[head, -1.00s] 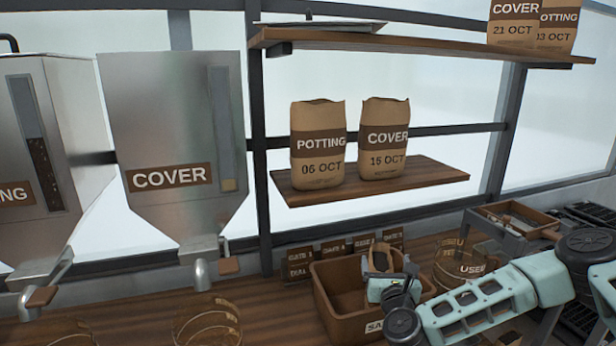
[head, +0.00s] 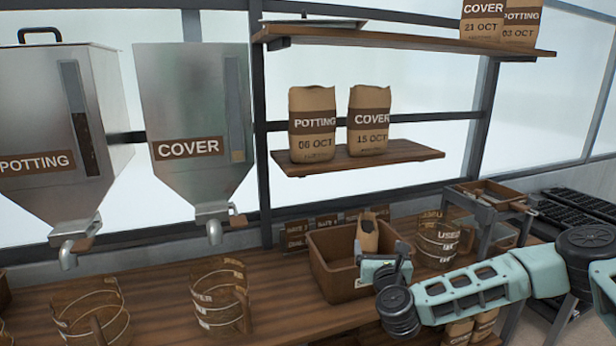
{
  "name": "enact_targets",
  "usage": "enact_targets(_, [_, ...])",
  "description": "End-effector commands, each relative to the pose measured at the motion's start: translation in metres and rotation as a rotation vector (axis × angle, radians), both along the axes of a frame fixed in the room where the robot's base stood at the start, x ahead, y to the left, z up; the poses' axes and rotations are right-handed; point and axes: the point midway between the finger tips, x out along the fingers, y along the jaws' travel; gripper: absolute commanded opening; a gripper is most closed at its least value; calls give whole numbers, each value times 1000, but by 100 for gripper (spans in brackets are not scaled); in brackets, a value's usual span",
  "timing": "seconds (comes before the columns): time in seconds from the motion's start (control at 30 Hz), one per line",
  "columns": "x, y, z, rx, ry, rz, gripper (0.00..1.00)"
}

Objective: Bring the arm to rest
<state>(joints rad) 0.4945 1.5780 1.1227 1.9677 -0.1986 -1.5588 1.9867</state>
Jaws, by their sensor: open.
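My arm reaches in from the right, and my gripper (head: 388,262) is over the right front side of a brown crate (head: 340,287) on the wooden bench. My gripper is open; its fingertips are small and partly lost against the crate. A small kraft paper bag (head: 367,238) stands upright in the crate, just behind and left of my gripper. I cannot tell whether they touch. The crate's front label is mostly hidden by my wrist.
COVER (head: 218,295) and USED (head: 437,238) tubs stand on the bench, with another clear tub (head: 92,315) at left. Two metal hoppers (head: 190,105) hang at left. Bags (head: 312,122) stand on the lower shelf (head: 400,160). A small tray stand (head: 487,195) is at right.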

Motion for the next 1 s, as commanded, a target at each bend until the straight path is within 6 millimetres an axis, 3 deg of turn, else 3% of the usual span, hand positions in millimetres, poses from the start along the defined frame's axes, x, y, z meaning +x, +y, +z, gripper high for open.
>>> enact_targets(0.17, [-2, 12, 4, -46, 2, 46, 87])
enact_targets(0.27, [-10, 46, 11, -179, 5, 177, 87])
enact_targets(0.33, [-23, 80, 16, -332, 6, 314, 87])
enact_targets(0.5, [-77, 156, 17, -789, -30, 686, 87])
enact_targets(0.6, [-115, 183, 12, -1057, -70, 884, 87])
enact_targets(0.77, [-178, 198, 4, -1471, -160, 1175, 87])
enact_targets(1.0, [-263, 173, 6, -2014, -328, 1570, 87])
